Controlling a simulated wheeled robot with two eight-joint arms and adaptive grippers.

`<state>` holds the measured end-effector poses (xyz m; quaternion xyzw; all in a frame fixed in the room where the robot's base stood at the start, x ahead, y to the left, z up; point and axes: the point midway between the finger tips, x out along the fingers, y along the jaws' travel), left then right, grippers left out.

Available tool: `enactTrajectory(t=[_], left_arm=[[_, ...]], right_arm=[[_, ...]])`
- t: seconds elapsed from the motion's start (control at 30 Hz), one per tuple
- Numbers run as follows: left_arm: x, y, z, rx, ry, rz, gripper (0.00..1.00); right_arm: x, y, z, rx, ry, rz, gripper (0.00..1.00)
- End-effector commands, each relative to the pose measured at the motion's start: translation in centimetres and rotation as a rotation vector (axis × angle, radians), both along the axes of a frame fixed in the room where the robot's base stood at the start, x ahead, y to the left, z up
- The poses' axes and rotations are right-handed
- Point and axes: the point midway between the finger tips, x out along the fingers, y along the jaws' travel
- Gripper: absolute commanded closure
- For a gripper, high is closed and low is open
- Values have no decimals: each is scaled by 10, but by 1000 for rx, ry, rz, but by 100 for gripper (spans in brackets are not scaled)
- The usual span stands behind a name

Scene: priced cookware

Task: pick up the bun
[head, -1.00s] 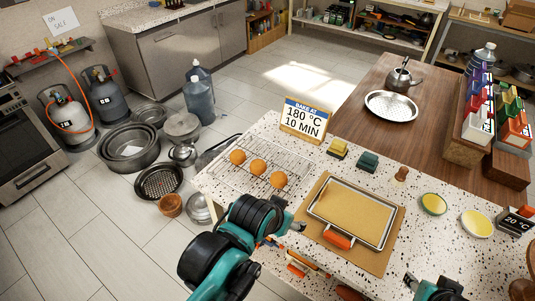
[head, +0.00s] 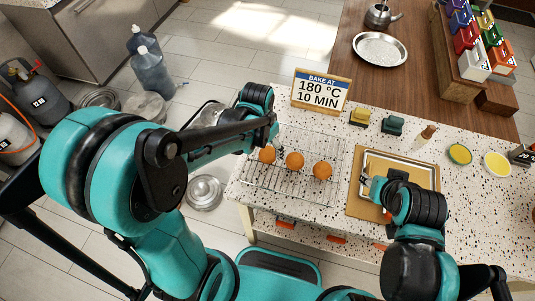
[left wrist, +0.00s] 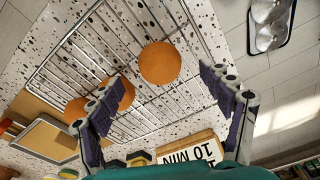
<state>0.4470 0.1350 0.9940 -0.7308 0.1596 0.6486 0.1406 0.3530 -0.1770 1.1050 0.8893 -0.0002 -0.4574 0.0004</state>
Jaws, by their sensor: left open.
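Three round orange-brown buns lie in a row on a wire cooling rack (head: 258,185): a left bun (head: 267,155), a middle bun (head: 295,160) and a right bun (head: 322,170). My left gripper (head: 274,130) is at the rack's back left corner, close to the left bun. In the left wrist view, its fingers (left wrist: 165,112) are spread and empty. The nearest bun (left wrist: 160,62) shows beyond the gap between them, and another bun (left wrist: 119,93) is partly behind one finger. My right gripper (head: 374,190) is over the baking tray; its jaws are unclear.
A baking tray (head: 429,178) on a brown board lies right of the rack. A "BAKE AT 180 °C 10 MIN" sign (head: 320,92) stands behind the rack. Yellow and green sponges (head: 391,125) and a small bottle (head: 425,136) stand behind the tray. Pans lie on the floor at left.

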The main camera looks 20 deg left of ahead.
Motion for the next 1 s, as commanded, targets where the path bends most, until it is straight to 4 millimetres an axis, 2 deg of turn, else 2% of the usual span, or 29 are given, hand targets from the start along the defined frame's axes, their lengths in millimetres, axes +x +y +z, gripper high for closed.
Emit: enactTrajectory(t=[0.2, 0.3, 0.6, 0.67, 0.8, 0.83, 1.0], left_arm=[[7, -2, -35, 0, -1, 1, 21], [8, -3, -46, 0, -1, 1, 21], [8, -3, -50, 0, -2, 2, 21], [8, -3, -50, 0, -2, 2, 34], [8, -3, -50, 0, -2, 2, 71], [8, -3, -50, 0, -2, 2, 74], [8, -3, -50, 0, -2, 2, 74]], right_arm=[[0, 0, -16, 0, 0, 0, 60], [0, 0, -20, 0, 0, 0, 60], [0, 0, -19, 0, 0, 0, 60], [0, 0, -19, 0, 0, 0, 60], [0, 0, -19, 0, 0, 0, 60], [0, 0, -19, 0, 0, 0, 60], [0, 0, -19, 0, 0, 0, 60]])
